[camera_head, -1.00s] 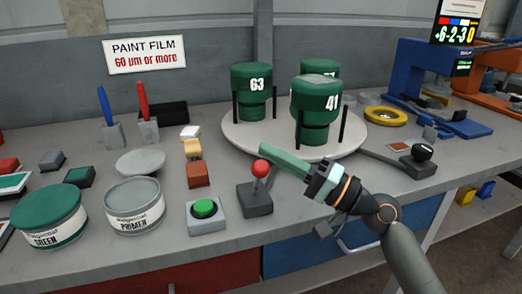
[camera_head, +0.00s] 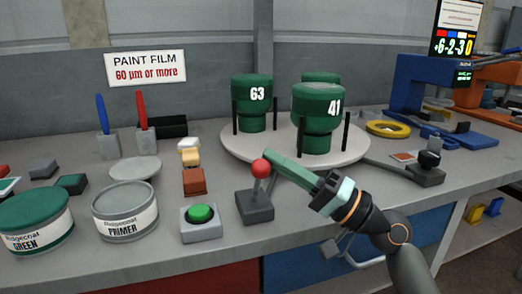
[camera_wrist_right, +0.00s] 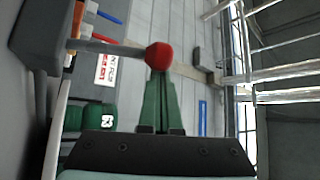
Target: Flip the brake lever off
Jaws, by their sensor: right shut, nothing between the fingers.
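A lever with a red ball knob (camera_head: 261,168) stands on a dark grey base (camera_head: 255,207) at the front of the bench. Its stem leans slightly right. My right gripper (camera_head: 268,154) is shut and empty, with its green fingertips at the knob's upper right. In the right wrist view the red knob (camera_wrist_right: 159,56) is at the tips of the closed fingers (camera_wrist_right: 159,82); I cannot tell whether they touch. Neither lever is readably labelled. My left gripper is not in view.
A round turntable (camera_head: 236,140) carries green cylinders, including number 63 (camera_head: 254,105) and number 41 (camera_head: 318,110), with black posts. A green button (camera_head: 200,213) is left of the red-knobbed lever. Paint cans (camera_head: 125,212) stand at front left. Blue equipment (camera_head: 426,80) is at right.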

